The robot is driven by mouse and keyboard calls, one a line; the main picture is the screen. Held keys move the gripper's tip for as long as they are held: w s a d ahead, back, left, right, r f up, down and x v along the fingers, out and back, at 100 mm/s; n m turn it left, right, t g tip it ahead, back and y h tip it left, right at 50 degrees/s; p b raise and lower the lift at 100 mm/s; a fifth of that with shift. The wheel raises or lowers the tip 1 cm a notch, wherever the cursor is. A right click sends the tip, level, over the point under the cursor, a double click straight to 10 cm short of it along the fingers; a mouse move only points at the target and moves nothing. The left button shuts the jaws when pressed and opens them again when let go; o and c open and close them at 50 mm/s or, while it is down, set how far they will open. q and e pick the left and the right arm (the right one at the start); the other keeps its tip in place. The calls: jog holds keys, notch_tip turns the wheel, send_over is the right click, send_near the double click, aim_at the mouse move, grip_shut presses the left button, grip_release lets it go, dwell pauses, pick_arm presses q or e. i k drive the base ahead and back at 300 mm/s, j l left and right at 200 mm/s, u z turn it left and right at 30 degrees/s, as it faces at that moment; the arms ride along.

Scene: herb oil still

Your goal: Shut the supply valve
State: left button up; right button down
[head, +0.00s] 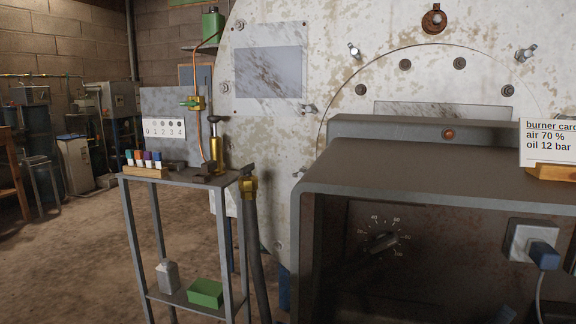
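A small valve with a green handle (189,103) sits on the thin copper pipe (201,130) left of the boiler front, and its handle points left, across the pipe. A second valve, a brass fitting with a dark lever (248,184), tops a thick dark hose at the right end of the metal stand. No label shows which one is the supply valve. Neither of my grippers is in view.
The grey stand (185,181) holds colored vials (146,159) and a brass pump-like device (215,145); a green box (205,292) is on its lower shelf. The dark hood (440,170), with a dial (380,243) inside, juts out at right. The left floor is open.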

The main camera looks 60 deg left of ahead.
aim_at(246, 170)
jog(key=k+j+z, duration=0.1)
jog(key=z, duration=0.2)
jog(key=u, duration=0.45)
jog(key=k+u, duration=0.1)
jog(key=u, duration=0.8)
jog(key=k+j+u, duration=0.1)
jog(key=u, duration=0.8)
jog(key=i+j+z, duration=0.15)
jog(key=z, duration=0.35)
jog(key=i+j+z, duration=0.25)
jog(key=z, duration=0.2)
